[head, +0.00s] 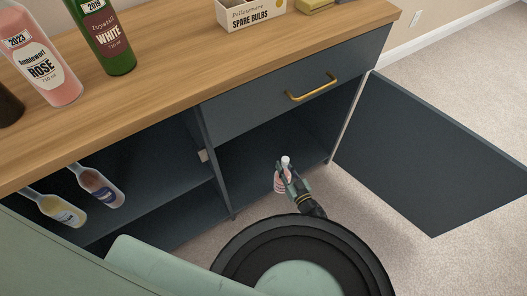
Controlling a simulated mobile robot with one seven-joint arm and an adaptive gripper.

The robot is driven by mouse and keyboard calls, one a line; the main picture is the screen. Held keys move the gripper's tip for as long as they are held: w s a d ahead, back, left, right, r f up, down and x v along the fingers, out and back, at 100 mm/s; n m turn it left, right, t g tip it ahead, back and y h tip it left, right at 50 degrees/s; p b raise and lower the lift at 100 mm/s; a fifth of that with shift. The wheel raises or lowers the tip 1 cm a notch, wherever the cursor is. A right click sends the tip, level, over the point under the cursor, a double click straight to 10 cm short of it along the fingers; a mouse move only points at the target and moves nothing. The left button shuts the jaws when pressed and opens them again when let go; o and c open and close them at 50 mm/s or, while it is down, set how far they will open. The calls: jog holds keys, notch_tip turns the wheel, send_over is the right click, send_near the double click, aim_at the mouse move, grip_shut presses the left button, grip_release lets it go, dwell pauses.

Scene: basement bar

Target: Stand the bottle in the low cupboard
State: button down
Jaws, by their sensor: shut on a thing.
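A small clear bottle (281,181) with a white cap and pinkish contents or label shows at the mouth of the low cupboard (262,150), below the drawer. It looks close to upright. My gripper (289,178) reaches in from the front and is shut on the bottle, covering its right side. The bottle's base is low near the cupboard floor; I cannot tell whether it touches. The cupboard's dark door (435,150) stands wide open to the right. The cupboard's inside is dark and looks empty around the bottle.
A drawer (290,98) with a brass handle is shut above the cupboard. A rosé bottle (40,55), a white-wine bottle (108,38) and a spare bulbs box (250,12) stand on the wooden counter.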

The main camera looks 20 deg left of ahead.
jog(key=w+a+f+b, duration=0.4)
jog(key=w+a+b, duration=0.4)
jog(key=a+b, duration=0.3)
jog(key=shift+a+f, duration=0.3)
jog(key=shift+a, duration=0.05)
jog(key=shift+w, duration=0.1)
jog(key=shift+f, duration=0.1)
jog(key=c, duration=1.4)
grip_release()
jog(key=shift+f, duration=0.1)
